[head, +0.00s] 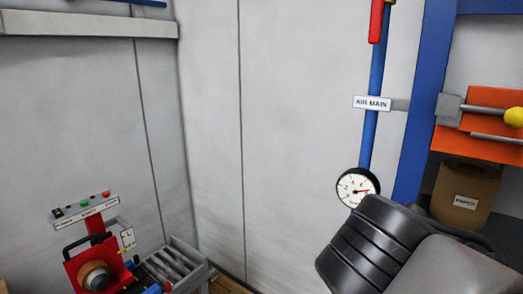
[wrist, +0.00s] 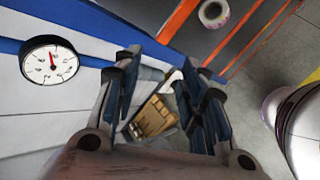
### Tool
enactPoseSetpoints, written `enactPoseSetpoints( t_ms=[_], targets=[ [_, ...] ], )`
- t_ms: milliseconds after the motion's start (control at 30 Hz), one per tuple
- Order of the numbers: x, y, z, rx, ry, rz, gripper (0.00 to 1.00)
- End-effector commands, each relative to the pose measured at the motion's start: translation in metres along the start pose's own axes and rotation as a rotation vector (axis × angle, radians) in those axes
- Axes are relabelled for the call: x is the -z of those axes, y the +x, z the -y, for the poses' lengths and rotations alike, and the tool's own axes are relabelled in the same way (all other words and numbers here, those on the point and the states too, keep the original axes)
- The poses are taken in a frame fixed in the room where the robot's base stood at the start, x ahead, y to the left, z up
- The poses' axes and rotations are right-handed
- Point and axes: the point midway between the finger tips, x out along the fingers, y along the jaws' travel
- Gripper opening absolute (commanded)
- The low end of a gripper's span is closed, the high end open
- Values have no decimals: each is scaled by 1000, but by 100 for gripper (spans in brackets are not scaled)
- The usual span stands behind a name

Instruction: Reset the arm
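My gripper (wrist: 164,92) shows in the wrist view with its two dark blue-grey fingers apart. It is open, and I see nothing held between the fingers. In the head view a dark, ribbed part of my arm (head: 385,245) reaches in at the lower right, just below the pressure gauge (head: 357,187). The fingertips cannot be made out there. The round white gauge also shows in the wrist view (wrist: 48,60), left of the fingers.
A blue pipe with an AIR MAIN sign (head: 371,103) runs down the wall. A blue post and an orange rack (head: 480,148) with a brown roll (head: 464,195) stand right. A red machine (head: 88,266) stands lower left. A wooden slatted piece (wrist: 153,117) lies beyond the fingers.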

Motion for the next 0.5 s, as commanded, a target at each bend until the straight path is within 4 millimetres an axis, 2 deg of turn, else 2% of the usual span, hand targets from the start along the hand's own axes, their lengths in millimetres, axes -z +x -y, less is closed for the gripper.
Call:
enactPoseSetpoints(
  t_ms=[33,100,200,333,400,500],
  targets=[
    [11,25,44,62,140,-33,38],
    [27,43,92,157,354,-81,38],
    [52,64,152,291,665,-132,38],
    [84,80,209,445,1019,-170,38],
    [98,84,228,508,1164,-180,38],
    [110,87,244,571,1307,-186,38]
  ],
)
